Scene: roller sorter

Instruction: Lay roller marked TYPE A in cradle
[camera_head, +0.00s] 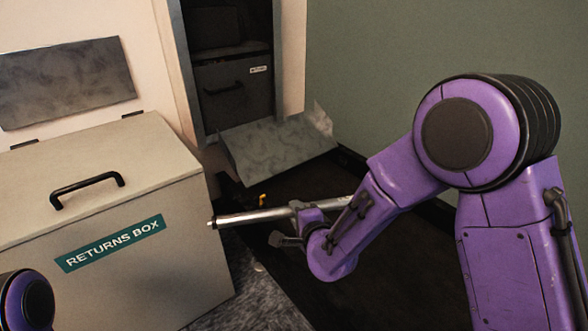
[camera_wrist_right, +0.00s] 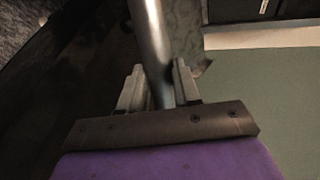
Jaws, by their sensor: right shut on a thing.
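My right gripper (camera_head: 292,222) is shut on a shiny metal roller (camera_head: 245,216), which it holds roughly level in front of the returns box's right side. The roller's thin dark end points left. In the right wrist view the roller (camera_wrist_right: 152,35) runs between the two fingers (camera_wrist_right: 158,88) and away from the palm. I can read no TYPE A mark on it. I cannot make out a cradle in either view. Only a purple part of my left arm shows at the lower left; its gripper is out of view.
A beige returns box (camera_head: 190,255) with a black-handled lid stands closed at the left. A grey slanted plate (camera_head: 275,148) lies behind the roller, below an open dark cabinet (camera_head: 235,90). Dark floor lies below.

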